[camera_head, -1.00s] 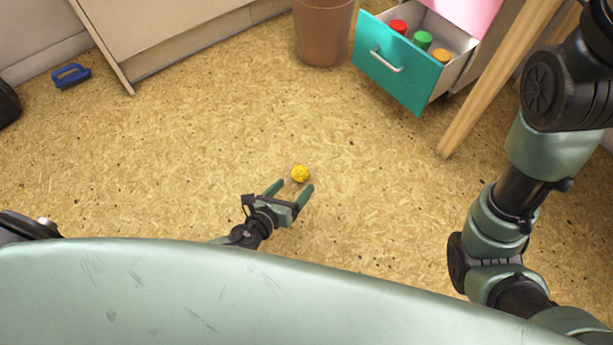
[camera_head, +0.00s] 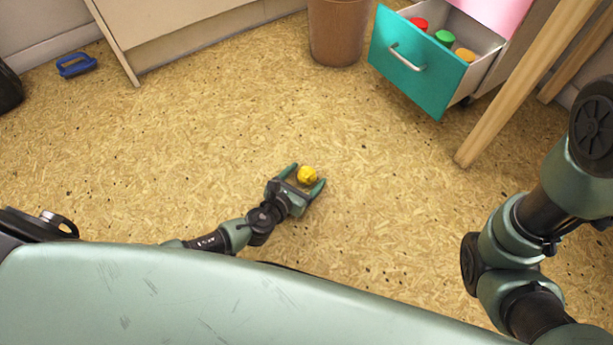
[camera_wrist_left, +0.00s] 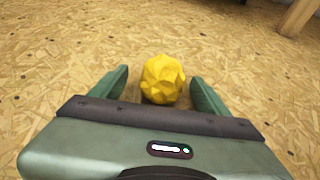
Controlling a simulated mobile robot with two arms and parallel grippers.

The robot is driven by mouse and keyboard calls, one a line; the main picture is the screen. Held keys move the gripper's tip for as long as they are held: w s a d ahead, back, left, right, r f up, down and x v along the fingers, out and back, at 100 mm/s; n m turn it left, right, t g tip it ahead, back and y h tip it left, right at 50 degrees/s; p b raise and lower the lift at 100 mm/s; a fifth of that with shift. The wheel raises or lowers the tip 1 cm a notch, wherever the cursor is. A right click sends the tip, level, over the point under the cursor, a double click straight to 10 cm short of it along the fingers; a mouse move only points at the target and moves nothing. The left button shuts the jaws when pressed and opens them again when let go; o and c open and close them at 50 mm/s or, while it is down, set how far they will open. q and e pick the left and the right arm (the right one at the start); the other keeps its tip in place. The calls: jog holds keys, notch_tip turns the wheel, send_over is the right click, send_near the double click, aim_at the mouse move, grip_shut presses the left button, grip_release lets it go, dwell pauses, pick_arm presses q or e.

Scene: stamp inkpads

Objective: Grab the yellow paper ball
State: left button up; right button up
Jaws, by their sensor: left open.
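The yellow paper ball (camera_head: 307,174) lies on the chipboard-patterned floor in the head view. My left gripper (camera_head: 306,176) is open, with its two green fingers on either side of the ball. In the left wrist view the crumpled ball (camera_wrist_left: 163,79) sits between the fingers of the gripper (camera_wrist_left: 160,82), with a gap showing at each side. My right arm (camera_head: 515,240) shows at the right, but its gripper is out of the picture.
A teal-fronted drawer (camera_head: 415,70) stands open with red, green and orange-topped items inside. A brown bin (camera_head: 336,32) stands beside it. A wooden leg (camera_head: 520,85) rises at the right. A blue object (camera_head: 76,65) lies far left. The floor around the ball is clear.

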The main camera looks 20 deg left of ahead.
pick_arm(q)
jog(key=shift+c, duration=0.4)
jog(key=c, duration=1.3)
jog(key=shift+r, duration=0.15)
jog(key=shift+c, duration=0.2)
